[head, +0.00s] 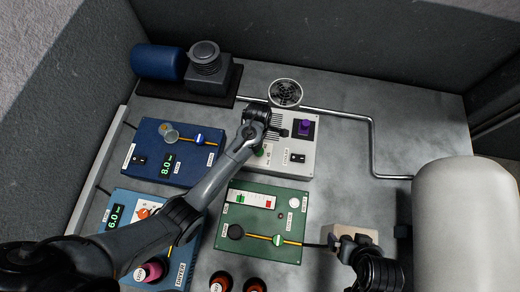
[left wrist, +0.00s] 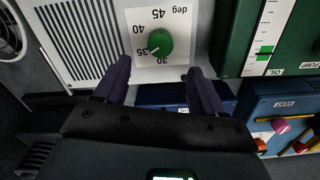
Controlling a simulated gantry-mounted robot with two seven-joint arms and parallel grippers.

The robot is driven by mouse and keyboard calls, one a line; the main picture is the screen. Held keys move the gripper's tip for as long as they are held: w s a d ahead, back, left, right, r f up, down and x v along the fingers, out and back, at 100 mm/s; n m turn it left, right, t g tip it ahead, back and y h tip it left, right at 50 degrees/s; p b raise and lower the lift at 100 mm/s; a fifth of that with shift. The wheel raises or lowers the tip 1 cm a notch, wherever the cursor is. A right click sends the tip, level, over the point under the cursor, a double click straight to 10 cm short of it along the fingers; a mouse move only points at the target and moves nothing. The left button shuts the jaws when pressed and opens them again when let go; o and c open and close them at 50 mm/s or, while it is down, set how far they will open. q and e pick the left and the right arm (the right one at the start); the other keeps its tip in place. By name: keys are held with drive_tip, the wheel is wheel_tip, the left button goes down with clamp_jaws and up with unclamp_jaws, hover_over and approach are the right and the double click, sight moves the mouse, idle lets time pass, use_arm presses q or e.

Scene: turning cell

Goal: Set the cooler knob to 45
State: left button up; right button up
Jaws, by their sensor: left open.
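The white cooler panel (head: 303,170) stands at the back centre of the head view. Its green knob (left wrist: 160,42) shows in the left wrist view, on a plate marked 30, 35, 40, 45 and deg. The knob's white pointer line is directed to the lower left, near 35. In the head view only a bit of the knob (head: 261,152) shows beside my arm. My left gripper (left wrist: 160,82) is open and empty, with the knob ahead of and between its fingertips, apart from them. My right gripper (head: 350,243) is by a beige block (head: 352,231); its jaws are unclear.
A purple part (head: 305,128) and a dark switch (head: 298,158) are on the cooler panel. A blue unit reading 8.0 (head: 150,177) stands left, a green unit (head: 266,250) in front. A metal pipe (head: 372,145) runs behind and to the right. Grey table is clear at the right back.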

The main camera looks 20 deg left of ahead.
use_arm(q)
wheel_tip(320, 180, down, 9)
drive_tip(key=shift+r+b, duration=0.15)
drive_tip(key=shift+b, duration=0.55)
drive_tip(key=shift+c, duration=0.2)
drive_tip(key=c, duration=1)
